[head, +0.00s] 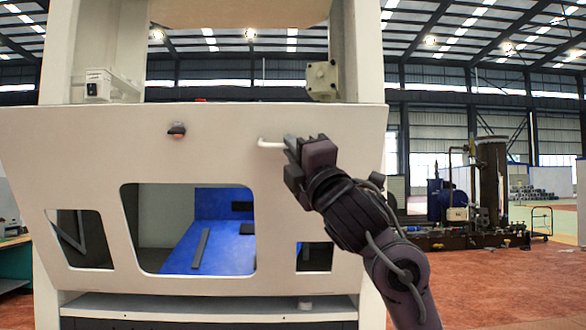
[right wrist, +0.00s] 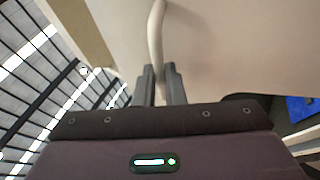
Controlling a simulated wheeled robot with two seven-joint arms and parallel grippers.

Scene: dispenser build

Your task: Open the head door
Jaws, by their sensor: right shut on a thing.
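The head door (head: 90,140) is a wide cream panel with window cut-outs across the front of the dispenser. It appears closed, hanging across the opening. A white bar handle (head: 268,143) sits at its upper right. My right gripper (head: 290,146) is shut on the handle's right part, which it partly hides. In the right wrist view the pale handle (right wrist: 156,35) runs down between the two dark fingers (right wrist: 162,85). My left gripper is not in view.
A small dark-and-red knob (head: 177,130) is on the door left of the handle. Through the middle window a blue surface (head: 215,235) with dark strips shows inside. A grey box (head: 321,80) is on the right post. Machinery (head: 480,200) stands far right beyond open red floor (head: 500,280).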

